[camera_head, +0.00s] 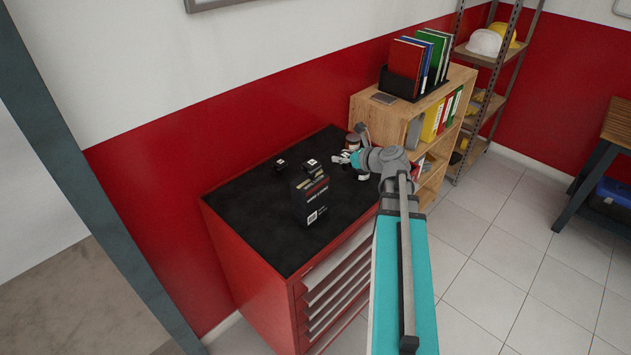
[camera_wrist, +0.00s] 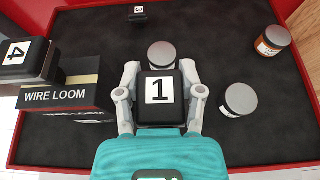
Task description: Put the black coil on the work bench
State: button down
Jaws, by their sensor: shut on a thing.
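My gripper (camera_wrist: 160,92) is shut on a black coil with a white label "1" (camera_wrist: 158,90), one finger on each side of it. In the head view my gripper (camera_head: 343,158) is low over the right part of the red drawer cabinet's black top (camera_head: 250,215); I cannot clearly see the held coil there, nor tell whether it touches the top. A coil marked "3" (camera_wrist: 137,14) stands farther back. A wooden-topped bench (camera_head: 619,122) shows partly at the right edge.
Around my gripper are a grey-lidded jar (camera_wrist: 240,98), another grey lid (camera_wrist: 162,54) just beyond the coil, and an orange-brown jar (camera_wrist: 272,40). A wooden shelf unit with binders (camera_head: 462,75) stands right of the cabinet. Tiled floor (camera_head: 500,235) is open toward the bench.

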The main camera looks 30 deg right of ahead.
jog(key=w+d+f+b, duration=0.1)
jog(key=w+f+b, duration=0.2)
jog(key=w, duration=0.1)
jog(key=w+d+f+b, duration=0.2)
jog(key=w+f+b, duration=0.1)
jog(key=w, duration=0.1)
jog(key=w+d+f+b, duration=0.1)
jog(key=w+f+b, duration=0.2)
jog(key=w, duration=0.1)
jog(key=shift+w+d, duration=0.2)
jog(key=shift+d, duration=0.05)
jog(key=shift+w+d+f+b, duration=0.15)
jog(key=shift+w+f+b, duration=0.25)
jog(key=shift+f+b, duration=1.6)
jog(key=shift+f, duration=0.05)
jog(key=shift+f, duration=0.1)
jog(key=shift+c, duration=1.1)
grip_release()
